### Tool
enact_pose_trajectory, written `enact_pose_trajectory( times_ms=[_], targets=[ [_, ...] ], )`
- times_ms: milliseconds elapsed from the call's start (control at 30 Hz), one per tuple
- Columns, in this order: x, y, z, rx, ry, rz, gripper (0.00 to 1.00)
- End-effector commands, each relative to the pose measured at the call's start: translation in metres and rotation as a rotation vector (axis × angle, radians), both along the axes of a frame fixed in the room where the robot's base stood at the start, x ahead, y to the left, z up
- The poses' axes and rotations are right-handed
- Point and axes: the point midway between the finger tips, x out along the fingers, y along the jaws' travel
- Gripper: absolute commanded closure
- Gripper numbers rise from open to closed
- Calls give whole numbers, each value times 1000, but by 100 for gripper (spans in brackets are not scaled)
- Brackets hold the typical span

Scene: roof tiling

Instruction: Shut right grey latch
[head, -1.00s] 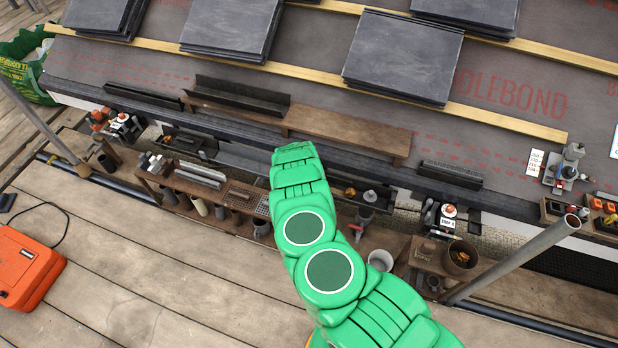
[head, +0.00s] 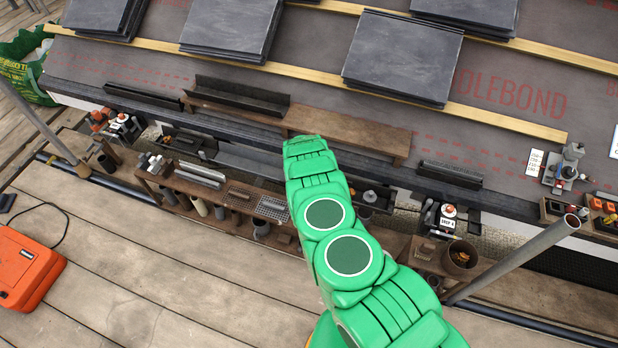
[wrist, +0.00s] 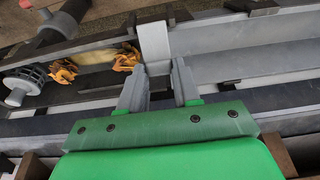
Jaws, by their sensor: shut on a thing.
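In the wrist view, a light grey, flat latch (wrist: 154,42) stands up across a long grey gutter (wrist: 240,37). My gripper (wrist: 158,74) has one finger on each side of the latch's lower end and is shut on it. The lower end is partly hidden between the fingers. In the head view my green arm (head: 325,215) reaches to the eave and hides the gripper and the latch.
Left of the latch, orange-brown leaves (wrist: 126,58) and a grey round fitting (wrist: 20,84) lie in the gutter. A brown plank (head: 345,132) lies above the eave, with stacked slates (head: 403,58) higher up. A slanted pole (head: 515,260) stands at right.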

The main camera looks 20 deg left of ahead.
Motion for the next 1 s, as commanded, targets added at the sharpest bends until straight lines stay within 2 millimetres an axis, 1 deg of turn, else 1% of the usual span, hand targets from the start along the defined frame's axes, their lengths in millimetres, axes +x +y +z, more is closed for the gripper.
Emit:
enact_pose_trajectory(
  times_ms=[500,700,1000],
  targets=[
    [11,-4,-2,0,106,-6,99],
    [10,-3,-3,1,149,-3,98],
    [9,-3,-3,2,166,-2,99]
  ],
)
